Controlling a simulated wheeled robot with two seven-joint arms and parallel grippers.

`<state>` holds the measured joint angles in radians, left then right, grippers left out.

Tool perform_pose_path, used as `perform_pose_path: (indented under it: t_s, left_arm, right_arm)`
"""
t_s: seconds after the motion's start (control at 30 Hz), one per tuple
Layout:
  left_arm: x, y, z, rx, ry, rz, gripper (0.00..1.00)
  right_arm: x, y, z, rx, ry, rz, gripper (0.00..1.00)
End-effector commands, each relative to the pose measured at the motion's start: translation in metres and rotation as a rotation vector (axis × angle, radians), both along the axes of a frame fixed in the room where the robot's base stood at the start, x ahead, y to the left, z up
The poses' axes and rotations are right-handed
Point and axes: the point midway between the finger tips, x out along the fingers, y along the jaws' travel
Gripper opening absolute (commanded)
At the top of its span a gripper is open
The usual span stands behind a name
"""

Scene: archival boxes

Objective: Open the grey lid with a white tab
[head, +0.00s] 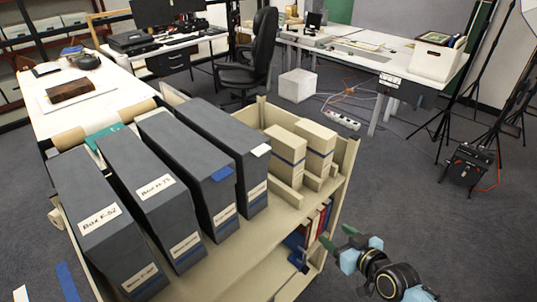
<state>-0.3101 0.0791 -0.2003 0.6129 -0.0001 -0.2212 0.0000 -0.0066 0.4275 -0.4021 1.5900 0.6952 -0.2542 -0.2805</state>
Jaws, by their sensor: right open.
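Several tall grey archival boxes stand in a row on the top of a beige shelf cart (264,243). The rightmost grey box (222,135) has a grey lid with a white tab (261,150) at its front edge; the lid looks closed. The box to its left (182,155) has a blue tab (222,174) on its lid. My right gripper (338,237) is open and empty, to the right of the cart and lower right of the white tab, well apart from it. My left gripper is not in view.
Two beige boxes with blue bands (302,150) stand right of the grey boxes, beside the cart's raised side panel (343,175). Books (313,226) sit on the lower shelf. Further off are desks (375,58), an office chair (250,58) and a tripod.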

Motion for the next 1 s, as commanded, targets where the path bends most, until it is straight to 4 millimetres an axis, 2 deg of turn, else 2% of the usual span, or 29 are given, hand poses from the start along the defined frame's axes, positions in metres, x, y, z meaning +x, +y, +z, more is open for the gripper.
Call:
perform_pose_path:
  t_s: [0.03,0.1,0.2,0.3,0.4,0.57,1.0]
  left_arm:
    - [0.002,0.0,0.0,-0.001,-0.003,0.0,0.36]
    - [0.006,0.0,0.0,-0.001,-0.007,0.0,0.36]
    - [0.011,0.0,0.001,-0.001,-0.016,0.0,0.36]
    - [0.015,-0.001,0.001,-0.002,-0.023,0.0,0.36]
    - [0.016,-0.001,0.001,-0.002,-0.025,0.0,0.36]
    - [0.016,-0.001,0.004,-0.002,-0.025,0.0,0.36]
    - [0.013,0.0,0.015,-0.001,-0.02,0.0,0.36]
  right_arm:
    - [0.009,0.016,0.048,0.034,-0.082,0.057,0.62]
    - [0.01,0.037,0.101,0.081,-0.166,0.129,0.62]
    - [0.001,0.061,0.159,0.134,-0.254,0.219,0.62]
    - [-0.01,0.077,0.197,0.168,-0.311,0.285,0.62]
    - [-0.018,0.086,0.216,0.189,-0.338,0.321,0.62]
    - [-0.013,0.096,0.224,0.198,-0.348,0.333,0.62]
    - [0.05,0.158,0.224,0.198,-0.347,0.331,0.62]
